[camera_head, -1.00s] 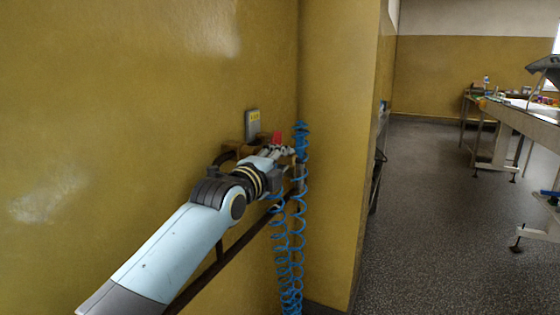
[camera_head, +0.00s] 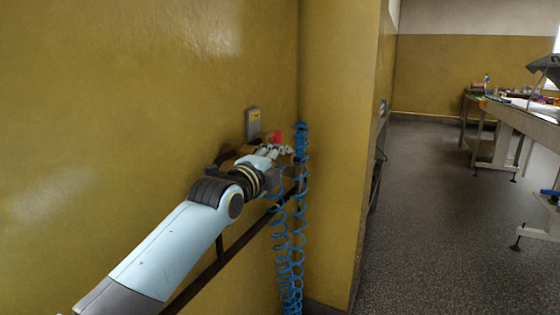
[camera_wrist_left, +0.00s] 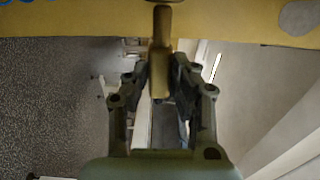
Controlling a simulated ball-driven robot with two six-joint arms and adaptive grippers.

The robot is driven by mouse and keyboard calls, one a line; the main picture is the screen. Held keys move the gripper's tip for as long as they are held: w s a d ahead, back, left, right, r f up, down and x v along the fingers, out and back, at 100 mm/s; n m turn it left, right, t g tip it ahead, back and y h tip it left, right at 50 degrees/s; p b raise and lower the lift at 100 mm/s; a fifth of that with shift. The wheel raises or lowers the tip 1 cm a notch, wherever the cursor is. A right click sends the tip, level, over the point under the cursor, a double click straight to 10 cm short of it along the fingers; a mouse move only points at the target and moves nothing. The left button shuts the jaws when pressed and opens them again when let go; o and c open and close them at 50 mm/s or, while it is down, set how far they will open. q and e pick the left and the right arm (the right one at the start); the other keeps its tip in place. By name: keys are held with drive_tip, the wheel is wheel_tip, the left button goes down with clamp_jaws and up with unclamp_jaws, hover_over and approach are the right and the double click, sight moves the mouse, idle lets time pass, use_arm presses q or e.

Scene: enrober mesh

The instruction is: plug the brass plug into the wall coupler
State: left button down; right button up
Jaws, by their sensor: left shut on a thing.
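The brass plug (camera_wrist_left: 160,55) stands between the fingers of my left gripper (camera_wrist_left: 160,75) in the left wrist view, its narrower end pointing to the top of the picture. The gripper is shut on it. In the head view my left gripper (camera_head: 284,152) is close to the yellow wall, just below a small red part (camera_head: 277,137) and beside the coiled blue hose. The plug is too small to make out there. I cannot pick out the wall coupler clearly; the gripper and wrist cover part of that area. My right gripper is not in view.
The coiled blue hose (camera_head: 290,240) hangs by the wall corner. A dark rail (camera_head: 235,245) runs behind my arm. Open floor (camera_head: 430,220) and tables (camera_head: 500,115) lie to the right.

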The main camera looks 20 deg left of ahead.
use_arm(q)
drive_tip(key=shift+a+b, duration=0.3)
drive_tip(key=shift+a, duration=1.3)
drive_tip(key=c, duration=1)
unclamp_jaws()
drive_tip(key=shift+a, duration=0.15)
drive_tip(key=s, duration=1.2)
drive_tip(key=shift+c, duration=0.4)
